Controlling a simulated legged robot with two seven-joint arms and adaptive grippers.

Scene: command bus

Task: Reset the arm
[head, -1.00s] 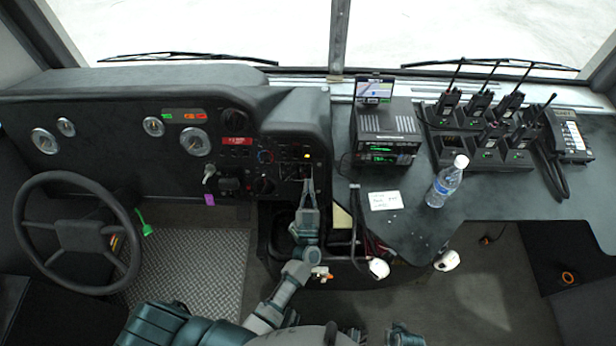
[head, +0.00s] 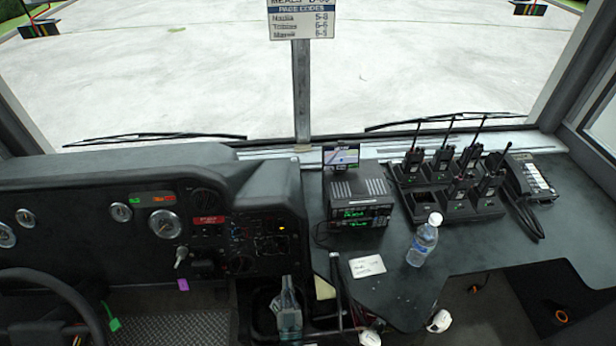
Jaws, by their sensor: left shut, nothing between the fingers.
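My right gripper is not in view.
A steering wheel (head: 50,303) is at the lower left. On the desk (head: 470,243) at right stand a radio unit (head: 358,203), a water bottle (head: 423,240), a white card (head: 367,266), several handheld radios in chargers (head: 455,202) and a phone (head: 530,180).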

